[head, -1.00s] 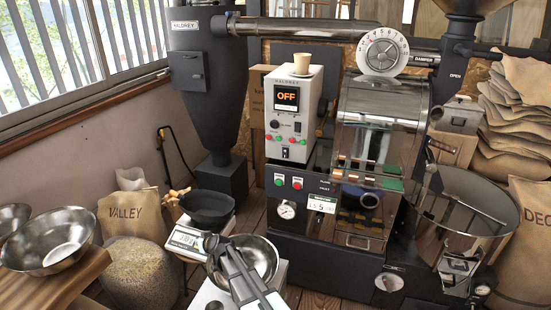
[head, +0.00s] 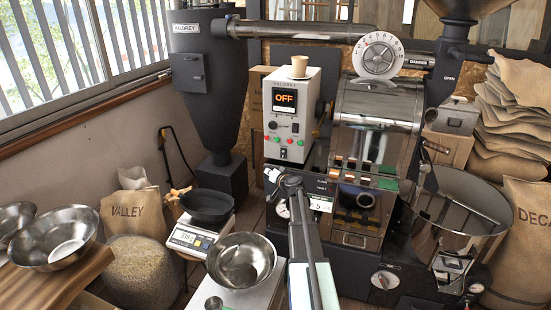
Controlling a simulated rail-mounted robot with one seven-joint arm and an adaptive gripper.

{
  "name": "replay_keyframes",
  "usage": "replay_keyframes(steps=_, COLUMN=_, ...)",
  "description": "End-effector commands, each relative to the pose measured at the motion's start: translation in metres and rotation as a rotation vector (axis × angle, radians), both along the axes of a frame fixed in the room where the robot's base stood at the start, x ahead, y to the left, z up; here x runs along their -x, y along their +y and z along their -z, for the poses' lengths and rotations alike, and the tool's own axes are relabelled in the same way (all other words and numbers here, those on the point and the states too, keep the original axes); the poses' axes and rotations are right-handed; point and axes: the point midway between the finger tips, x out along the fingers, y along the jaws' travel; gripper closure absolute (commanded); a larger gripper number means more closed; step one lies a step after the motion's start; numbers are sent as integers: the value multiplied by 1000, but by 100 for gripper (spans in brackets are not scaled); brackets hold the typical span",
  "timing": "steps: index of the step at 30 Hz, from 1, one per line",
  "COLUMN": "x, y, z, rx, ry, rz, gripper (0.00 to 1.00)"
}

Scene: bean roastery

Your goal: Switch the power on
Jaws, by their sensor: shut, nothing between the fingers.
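The control box (head: 309,100) is pale grey, on top of the roaster's front panel, and its display (head: 284,98) reads OFF in orange. Under the display are a dark knob, a small switch, and a row of red and green lights. A small dark rocker (head: 283,153) sits at the box's lower front. My gripper (head: 271,176) is shut and empty, just below the box's lower edge, in front of the roaster panel. I cannot tell whether the fingers touch anything.
A paper cup (head: 299,66) stands on the box. A steel bowl (head: 241,262) and a scale (head: 192,240) with a black pan (head: 207,207) are at the lower left. The cooling drum (head: 462,215) is at right.

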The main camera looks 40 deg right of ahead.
Motion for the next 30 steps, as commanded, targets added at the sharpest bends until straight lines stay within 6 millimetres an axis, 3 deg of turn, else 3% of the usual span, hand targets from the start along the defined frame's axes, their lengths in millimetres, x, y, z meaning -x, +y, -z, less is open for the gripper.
replay_keyframes(steps=3, x=9, y=-23, z=-11, rx=-16, ry=-22, rz=26, gripper=100)
replay_keyframes(steps=6, x=12, y=-31, z=-15, rx=-22, ry=-30, rz=35, gripper=100)
replay_keyframes(steps=22, x=11, y=-35, z=-16, rx=-23, ry=-31, rz=37, gripper=100)
replay_keyframes(steps=30, x=-1, y=-52, z=-15, rx=-23, ry=-31, rz=38, gripper=100)
